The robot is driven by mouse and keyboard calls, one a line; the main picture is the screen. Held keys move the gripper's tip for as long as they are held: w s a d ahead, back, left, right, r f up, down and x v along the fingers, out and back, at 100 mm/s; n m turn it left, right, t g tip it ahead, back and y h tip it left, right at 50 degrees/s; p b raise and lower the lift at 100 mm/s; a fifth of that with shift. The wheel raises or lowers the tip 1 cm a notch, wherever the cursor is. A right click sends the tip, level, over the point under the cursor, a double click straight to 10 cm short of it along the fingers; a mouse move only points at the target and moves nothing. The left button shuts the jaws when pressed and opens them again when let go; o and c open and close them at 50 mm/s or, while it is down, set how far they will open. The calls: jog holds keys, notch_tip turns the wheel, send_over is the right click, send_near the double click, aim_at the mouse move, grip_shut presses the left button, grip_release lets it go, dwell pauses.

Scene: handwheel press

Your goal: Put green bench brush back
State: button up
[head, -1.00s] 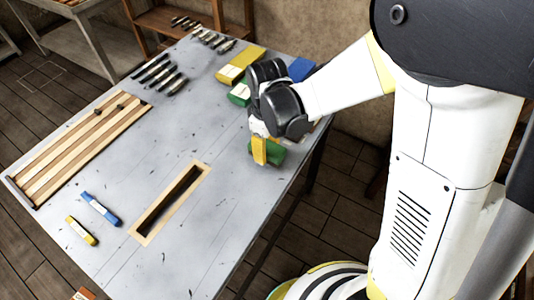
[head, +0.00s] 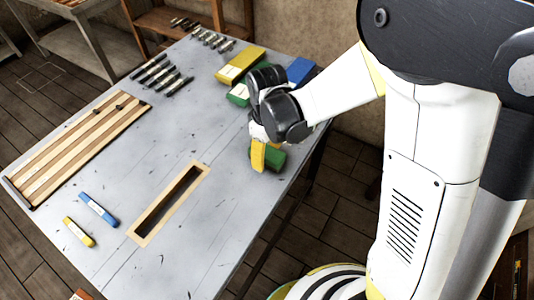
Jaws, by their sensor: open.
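A green item (head: 276,157), which I take to be the green bench brush, lies at the right edge of the grey table (head: 140,165). It is partly hidden by my gripper. My gripper (head: 262,158) is open, with its yellow finger pointing down right at the green item. I cannot tell whether the finger touches it or whether the item lies between the fingers. A second green block (head: 238,94) with a pale label lies further back, partly behind my gripper.
A yellow block (head: 240,65) and a blue block (head: 300,70) lie at the back right. A wood-framed slot (head: 148,232) is in the table's front. Blue (head: 98,209) and yellow (head: 78,232) sticks lie left of it, near a slatted board (head: 80,148). Several dark tools (head: 160,76) lie behind.

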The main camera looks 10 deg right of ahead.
aim_at(267, 151)
notch_tip(267, 151, up, 12)
jog(key=p, duration=0.4)
jog(key=s+d+r+m+t, duration=0.7)
jog(key=s+d+r+m, duration=0.3)
jog(key=d, duration=0.3)
jog(key=shift+s+d, duration=0.25)
jog(key=shift+s, duration=0.15)
notch_tip(267, 151, down, 4)
jog(key=b, duration=0.4)
jog(key=shift+r, duration=0.2)
